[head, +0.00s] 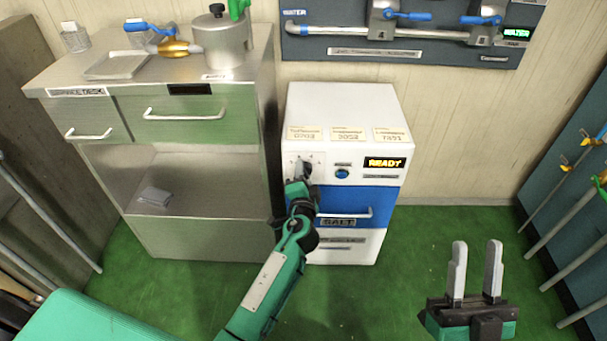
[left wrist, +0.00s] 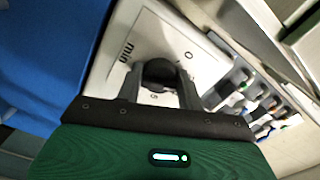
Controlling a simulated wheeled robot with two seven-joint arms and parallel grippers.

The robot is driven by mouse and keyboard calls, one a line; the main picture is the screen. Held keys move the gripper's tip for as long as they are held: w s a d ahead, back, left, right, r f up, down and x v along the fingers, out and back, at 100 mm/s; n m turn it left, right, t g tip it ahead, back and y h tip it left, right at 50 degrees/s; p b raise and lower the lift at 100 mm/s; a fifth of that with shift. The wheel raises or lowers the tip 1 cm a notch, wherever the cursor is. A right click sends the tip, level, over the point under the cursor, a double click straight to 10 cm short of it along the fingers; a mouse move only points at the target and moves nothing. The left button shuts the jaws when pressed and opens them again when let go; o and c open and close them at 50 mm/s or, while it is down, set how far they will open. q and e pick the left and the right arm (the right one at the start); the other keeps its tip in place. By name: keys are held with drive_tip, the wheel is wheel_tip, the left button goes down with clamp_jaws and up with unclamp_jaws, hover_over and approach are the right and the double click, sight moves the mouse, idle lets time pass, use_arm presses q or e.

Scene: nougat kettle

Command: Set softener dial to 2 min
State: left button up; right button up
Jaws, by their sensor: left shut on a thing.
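The softener is a white cabinet (head: 345,107) with a blue drawer marked SALT (head: 378,206). Its display (head: 384,163) reads READY. The dial (left wrist: 160,72) is a dark round knob on a white plate marked "min" and "0" in the left wrist view. My left gripper (head: 304,172) is at the dial, and its two fingers (left wrist: 159,84) are shut on it from both sides. The dial's pointer and exact setting are hidden. My right gripper (head: 474,270) is open and empty, above the green floor at the lower right.
A steel desk (head: 190,232) with a pot (head: 220,45) and a tray (head: 117,66) stands close on the left. Tools line the right side.

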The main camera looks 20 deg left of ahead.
drive_tip(key=shift+f, duration=0.1)
idle(0.3)
use_arm(q)
drive_tip(key=o, duration=1)
drive_tip(key=shift+v, duration=6.85)
use_arm(e)
drive_tip(key=shift+w, duration=0.15)
